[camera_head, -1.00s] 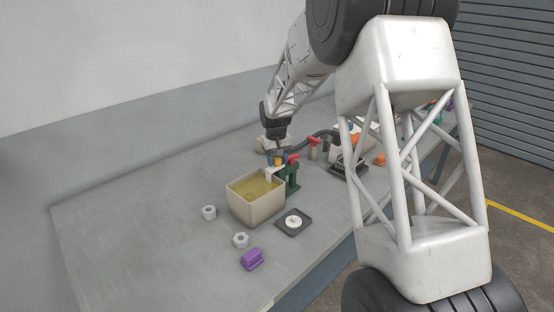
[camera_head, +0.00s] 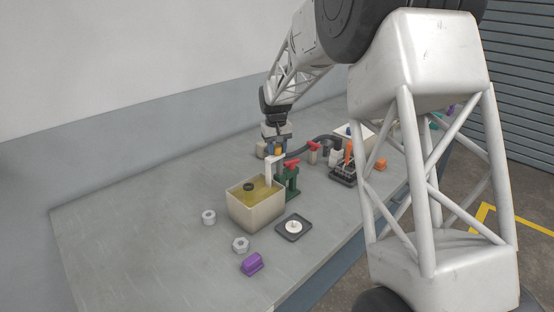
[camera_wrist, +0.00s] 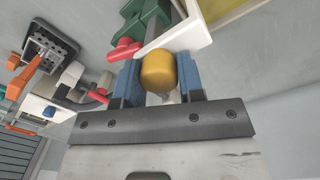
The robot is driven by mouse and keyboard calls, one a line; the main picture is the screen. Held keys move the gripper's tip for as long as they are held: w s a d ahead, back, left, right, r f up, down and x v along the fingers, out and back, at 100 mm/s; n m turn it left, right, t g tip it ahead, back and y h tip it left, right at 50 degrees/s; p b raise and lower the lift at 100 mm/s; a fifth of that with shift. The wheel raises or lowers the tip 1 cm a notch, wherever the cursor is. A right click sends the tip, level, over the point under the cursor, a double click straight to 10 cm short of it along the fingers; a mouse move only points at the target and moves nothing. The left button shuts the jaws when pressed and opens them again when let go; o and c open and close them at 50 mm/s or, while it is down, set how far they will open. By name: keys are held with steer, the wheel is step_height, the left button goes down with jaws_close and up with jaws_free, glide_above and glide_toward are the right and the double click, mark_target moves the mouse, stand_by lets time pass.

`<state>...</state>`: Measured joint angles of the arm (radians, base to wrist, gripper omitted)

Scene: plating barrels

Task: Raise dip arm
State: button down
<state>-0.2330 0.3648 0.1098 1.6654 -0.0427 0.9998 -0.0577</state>
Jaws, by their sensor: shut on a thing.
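The dip arm is a pale bar (camera_head: 275,166) with a yellow knob (camera_wrist: 158,70), beside a green stand (camera_head: 291,180) with a red handle (camera_head: 287,168). My gripper (camera_wrist: 158,85) has its blue fingers closed on the knob, one on each side; it also shows in the head view (camera_head: 278,149). The dip arm is raised over the back right corner of the beige tank (camera_head: 255,215). The tank holds yellow liquid (camera_head: 266,194). A dark round piece (camera_head: 249,187) shows at the liquid's surface. The arm's joint with the stand is partly hidden.
A dark square tray with a white disc (camera_head: 293,227) lies right of the tank. Hex nuts (camera_head: 240,244), (camera_head: 209,217) and a purple block (camera_head: 252,264) lie in front and left. A black rack (camera_head: 343,174) and a dark hose (camera_head: 318,141) stand behind. The left bench is clear.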

step_height(320, 180, up, 4)
steer(key=shift+r, duration=0.1)
steer(key=c, duration=1)
jaws_free()
steer(key=shift+a+r, duration=0.1)
steer(key=shift+r, duration=3.7)
steer(key=shift+s, duration=0.1)
